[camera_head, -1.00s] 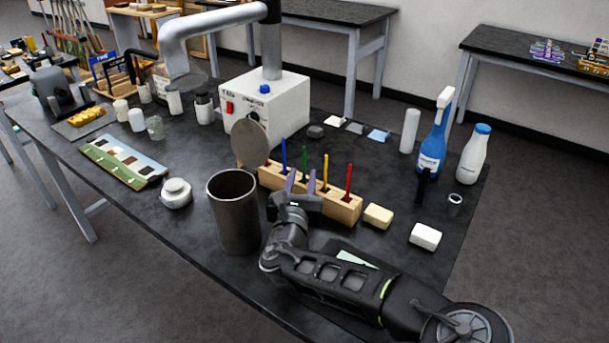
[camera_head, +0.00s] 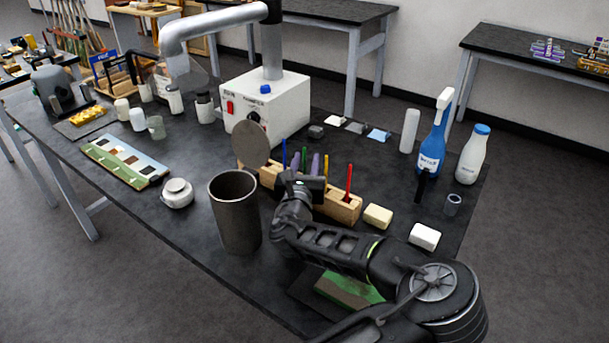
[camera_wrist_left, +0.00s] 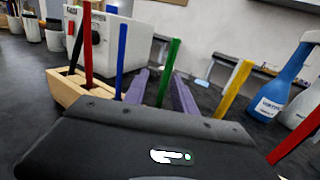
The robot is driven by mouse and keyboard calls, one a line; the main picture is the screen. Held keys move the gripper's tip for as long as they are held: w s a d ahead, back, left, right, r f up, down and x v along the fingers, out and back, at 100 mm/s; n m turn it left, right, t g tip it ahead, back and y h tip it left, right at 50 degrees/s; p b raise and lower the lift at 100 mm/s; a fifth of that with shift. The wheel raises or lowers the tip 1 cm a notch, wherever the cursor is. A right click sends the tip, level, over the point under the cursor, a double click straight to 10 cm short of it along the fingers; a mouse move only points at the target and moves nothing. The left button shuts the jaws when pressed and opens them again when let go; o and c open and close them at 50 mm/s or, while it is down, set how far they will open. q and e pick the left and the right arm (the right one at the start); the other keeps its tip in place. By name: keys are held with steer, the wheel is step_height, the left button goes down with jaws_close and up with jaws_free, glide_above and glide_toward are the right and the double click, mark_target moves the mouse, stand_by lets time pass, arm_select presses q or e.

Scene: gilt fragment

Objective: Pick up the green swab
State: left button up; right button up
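The green swab (camera_head: 304,158) stands upright in a wooden block (camera_head: 338,207) with several slots. In the left wrist view the green swab (camera_wrist_left: 169,72) rises between my two purple fingers. My left gripper (camera_head: 306,156) is open around it at the block, with gaps visible; it also shows in the left wrist view (camera_wrist_left: 160,78). The blue swab (camera_head: 284,153) and the yellow swab (camera_head: 326,170) flank it, and a red swab (camera_head: 348,178) stands further right. The green swab's lower end is hidden behind my gripper. My right gripper is out of view.
A tall dark metal cylinder (camera_head: 238,215) stands left of my arm. A round disc (camera_head: 251,145) and a white box (camera_head: 285,105) are behind. A blue spray bottle (camera_head: 431,150) and white bottle (camera_head: 472,156) stand right. Bare black tabletop (camera_head: 185,235) lies at front left.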

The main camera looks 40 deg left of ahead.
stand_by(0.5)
arm_select(q)
jaws_close()
stand_by(0.5)
